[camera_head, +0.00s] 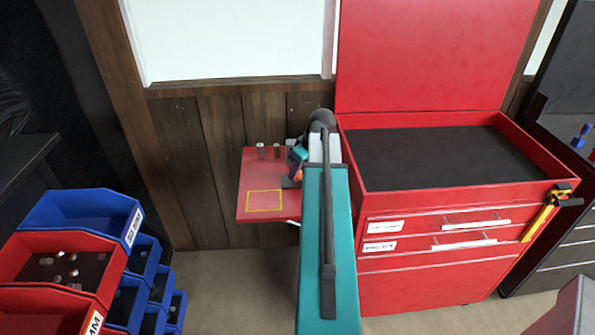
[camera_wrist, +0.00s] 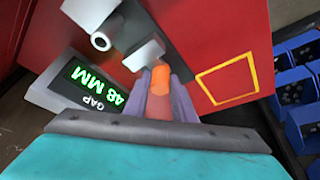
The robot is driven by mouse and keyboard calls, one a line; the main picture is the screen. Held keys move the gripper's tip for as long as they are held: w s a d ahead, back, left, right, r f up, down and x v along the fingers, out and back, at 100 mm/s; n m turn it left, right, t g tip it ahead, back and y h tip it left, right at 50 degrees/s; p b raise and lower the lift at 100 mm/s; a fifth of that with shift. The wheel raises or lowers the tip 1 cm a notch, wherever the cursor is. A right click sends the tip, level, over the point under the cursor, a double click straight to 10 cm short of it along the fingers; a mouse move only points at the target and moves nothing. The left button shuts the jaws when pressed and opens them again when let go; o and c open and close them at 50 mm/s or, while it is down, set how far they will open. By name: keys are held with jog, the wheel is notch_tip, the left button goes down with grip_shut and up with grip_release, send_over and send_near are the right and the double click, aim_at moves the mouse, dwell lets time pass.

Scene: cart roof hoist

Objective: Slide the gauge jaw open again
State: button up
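The gauge (camera_wrist: 60,98) lies on the red side shelf, and its green display reads GAP 48 MM. Its grey jaw block (camera_wrist: 145,54) stands just beyond an orange knob (camera_wrist: 160,77). A pale hollow cylinder (camera_wrist: 101,41) shows beside the jaw block; I cannot tell whether it touches the gauge. My gripper (camera_wrist: 159,85) has a finger on each side of the orange knob, with no clear gap, and appears shut on it. In the head view my gripper (camera_head: 297,168) is small over the shelf, and my arm hides much of the gauge.
The red shelf (camera_head: 247,178) carries a yellow outlined square (camera_head: 264,200), empty, and small metal cylinders (camera_head: 261,150) along its back. The red tool cart (camera_head: 440,285) with raised lid stands right. Blue and red bins (camera_head: 80,215) stand at lower left. Floor shows between them.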

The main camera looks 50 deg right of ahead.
grip_shut()
jog(key=shift+d+b, duration=0.1)
jog(key=shift+b, duration=0.2)
jog(key=shift+o, duration=1.3)
grip_release()
jog(key=shift+s+r, duration=0.1)
jog(key=shift+r, duration=0.05)
jog(key=b+v, duration=0.2)
jog(key=v, duration=1.1)
jog(key=shift+s+r+b, duration=0.15)
jog(key=shift+r+b, duration=0.05)
jog(key=shift+b, duration=0.1)
